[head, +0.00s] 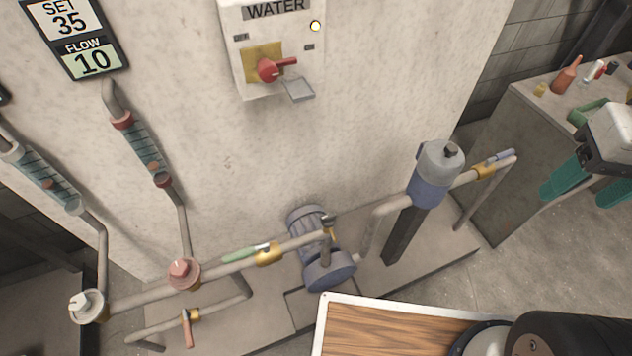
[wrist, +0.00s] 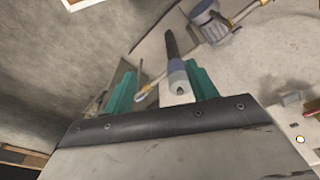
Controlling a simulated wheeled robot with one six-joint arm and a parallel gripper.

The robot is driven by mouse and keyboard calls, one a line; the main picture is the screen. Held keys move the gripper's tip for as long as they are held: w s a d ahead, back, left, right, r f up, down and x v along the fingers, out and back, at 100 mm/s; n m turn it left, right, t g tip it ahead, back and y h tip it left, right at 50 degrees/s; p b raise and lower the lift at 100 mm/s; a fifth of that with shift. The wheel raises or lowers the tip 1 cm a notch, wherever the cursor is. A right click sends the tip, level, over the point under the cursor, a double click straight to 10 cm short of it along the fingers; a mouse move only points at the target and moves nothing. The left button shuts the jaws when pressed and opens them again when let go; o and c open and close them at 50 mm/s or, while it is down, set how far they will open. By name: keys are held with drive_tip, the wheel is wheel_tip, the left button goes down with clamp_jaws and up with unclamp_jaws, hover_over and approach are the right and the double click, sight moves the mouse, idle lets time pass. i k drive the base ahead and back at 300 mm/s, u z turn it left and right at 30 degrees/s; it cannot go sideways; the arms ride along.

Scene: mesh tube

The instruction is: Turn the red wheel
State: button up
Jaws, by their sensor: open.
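The red wheel (head: 183,272) is a faded red round handwheel on a valve body, low on the pipework at the left in the head view. A white wheel (head: 86,304) sits on a similar valve to its left. I cannot make out the red wheel in the wrist view. My gripper (head: 592,188) is at the far right of the head view, well away from the red wheel, with its teal fingers apart. In the wrist view my gripper (wrist: 160,90) is open, and nothing shows held between the fingers.
A blue-grey filter housing (head: 436,175) and a pump (head: 322,250) stand between my gripper and the wheel. A green-handled lever (head: 240,254) is right of the wheel. A water panel (head: 245,25) with a red switch (head: 267,70) hangs above. A cabinet (head: 480,165) with bottles stands right.

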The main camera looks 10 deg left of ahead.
sight(184, 273)
drive_tip(key=u, duration=1.95)
